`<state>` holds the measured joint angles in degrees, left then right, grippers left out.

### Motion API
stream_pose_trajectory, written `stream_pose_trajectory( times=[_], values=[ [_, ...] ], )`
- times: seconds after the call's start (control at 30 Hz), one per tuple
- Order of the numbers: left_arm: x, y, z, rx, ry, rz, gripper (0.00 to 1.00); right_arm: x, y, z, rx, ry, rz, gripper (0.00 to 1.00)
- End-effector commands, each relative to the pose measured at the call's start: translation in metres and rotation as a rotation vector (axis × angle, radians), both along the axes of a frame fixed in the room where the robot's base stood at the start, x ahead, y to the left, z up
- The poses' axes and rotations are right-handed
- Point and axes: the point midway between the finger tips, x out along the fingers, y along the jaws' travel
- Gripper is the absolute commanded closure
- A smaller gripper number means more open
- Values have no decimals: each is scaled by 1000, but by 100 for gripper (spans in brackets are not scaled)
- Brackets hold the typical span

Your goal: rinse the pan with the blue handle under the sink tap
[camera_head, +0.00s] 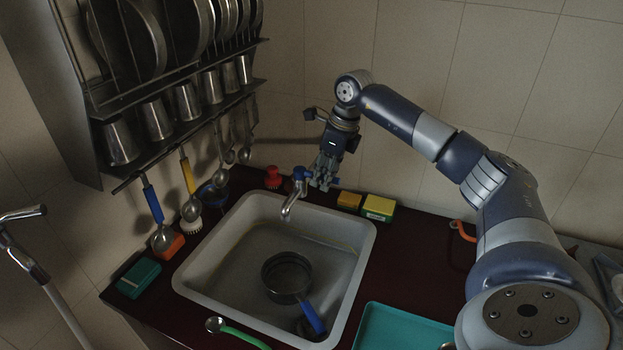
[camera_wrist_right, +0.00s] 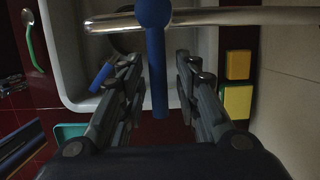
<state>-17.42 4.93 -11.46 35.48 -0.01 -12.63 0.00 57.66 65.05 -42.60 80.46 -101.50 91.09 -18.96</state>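The pan (camera_head: 272,267), dark and round with a blue handle (camera_head: 313,318), lies inside the sink (camera_head: 367,255), its handle toward the front right. The handle also shows in the wrist view (camera_wrist_right: 103,73). The metal tap (camera_head: 289,207) with blue parts stands at the sink's back edge, its spout over the basin; no water is visible. My right gripper (camera_head: 325,180) is at the tap. In the wrist view its fingers (camera_wrist_right: 158,85) are apart, with the tap's blue lever (camera_wrist_right: 157,75) between them and a gap on each side. My left gripper is out of view.
Yellow sponges (camera_head: 379,206) and a red item (camera_head: 273,178) stand behind the sink. A teal tray (camera_head: 400,328) is at the front right, a green sponge (camera_head: 139,278) at the left. Ladles hang below the metal rack (camera_head: 180,80). A green-handled utensil (camera_head: 240,333) lies at the front rim.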

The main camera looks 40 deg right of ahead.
Motion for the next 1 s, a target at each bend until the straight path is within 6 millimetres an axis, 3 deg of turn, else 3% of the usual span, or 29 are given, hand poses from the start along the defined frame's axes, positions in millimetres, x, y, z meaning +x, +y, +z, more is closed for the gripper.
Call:
stream_pose_trajectory(
  times=[0.03, 0.17, 0.6, 1.0],
  values=[
    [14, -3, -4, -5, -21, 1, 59, 1, 1, -8, 0, 1, 0, 70],
    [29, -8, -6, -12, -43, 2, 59, 4, 2, -17, 0, 0, -1, 70],
    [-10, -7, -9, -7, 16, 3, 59, 4, 3, -18, 0, 0, 0, 70],
    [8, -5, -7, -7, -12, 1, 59, -2, 15, -18, 0, -1, 0, 70]
  ],
)
